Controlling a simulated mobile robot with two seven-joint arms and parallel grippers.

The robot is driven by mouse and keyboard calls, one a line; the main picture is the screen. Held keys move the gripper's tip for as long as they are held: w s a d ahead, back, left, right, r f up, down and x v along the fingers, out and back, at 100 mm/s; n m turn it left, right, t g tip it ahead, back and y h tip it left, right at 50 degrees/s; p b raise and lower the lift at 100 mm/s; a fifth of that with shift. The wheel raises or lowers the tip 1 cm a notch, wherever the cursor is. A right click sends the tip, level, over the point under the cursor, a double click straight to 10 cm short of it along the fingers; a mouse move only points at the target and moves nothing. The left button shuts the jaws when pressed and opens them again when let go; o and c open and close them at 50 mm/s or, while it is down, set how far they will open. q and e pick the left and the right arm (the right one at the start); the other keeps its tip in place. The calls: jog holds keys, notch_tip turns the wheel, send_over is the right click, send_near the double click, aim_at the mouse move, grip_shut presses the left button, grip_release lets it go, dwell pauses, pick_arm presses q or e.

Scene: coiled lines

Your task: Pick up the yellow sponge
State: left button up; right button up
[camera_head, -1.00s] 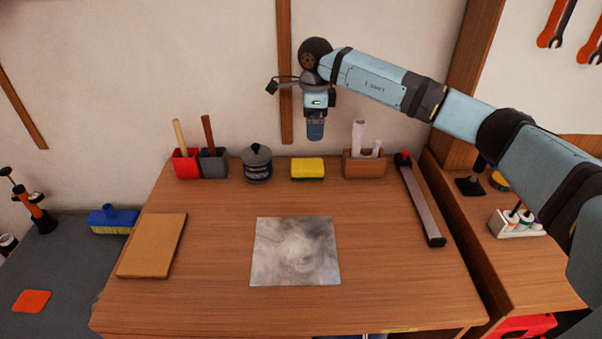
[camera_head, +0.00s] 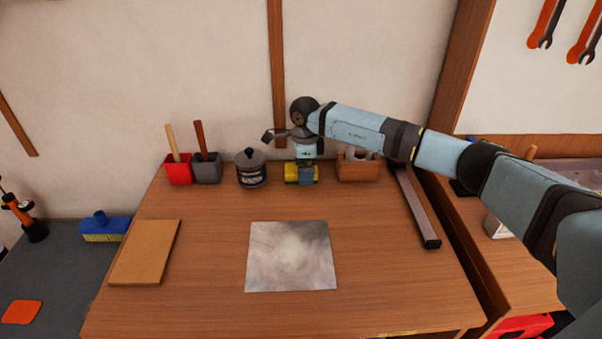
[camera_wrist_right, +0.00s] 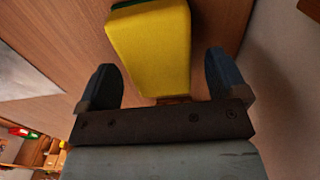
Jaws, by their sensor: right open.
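The yellow sponge (camera_head: 290,173) lies at the back of the wooden table, near the wall. In the right wrist view the sponge (camera_wrist_right: 152,47) shows a yellow face and a dark green edge at the top. My right gripper (camera_wrist_right: 163,80) is open there, one finger on each side of the sponge's near end, with gaps visible at both sides. My left gripper is not in view.
A dark lidded pot (camera_head: 251,168) stands just left of the sponge. A wooden holder (camera_head: 357,168) stands just right, partly behind my arm. Red (camera_head: 178,170) and grey (camera_head: 207,168) cups stand further left. A grey metal sheet (camera_head: 291,257) lies mid-table, with bare wood around it.

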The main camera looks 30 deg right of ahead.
jog(key=shift+f, duration=0.5)
jog(key=c, duration=1)
jog(key=shift+r, duration=0.1)
notch_tip(320, 180, up, 20)
jog(key=shift+f+p, duration=0.1)
jog(key=shift+p, duration=0.25)
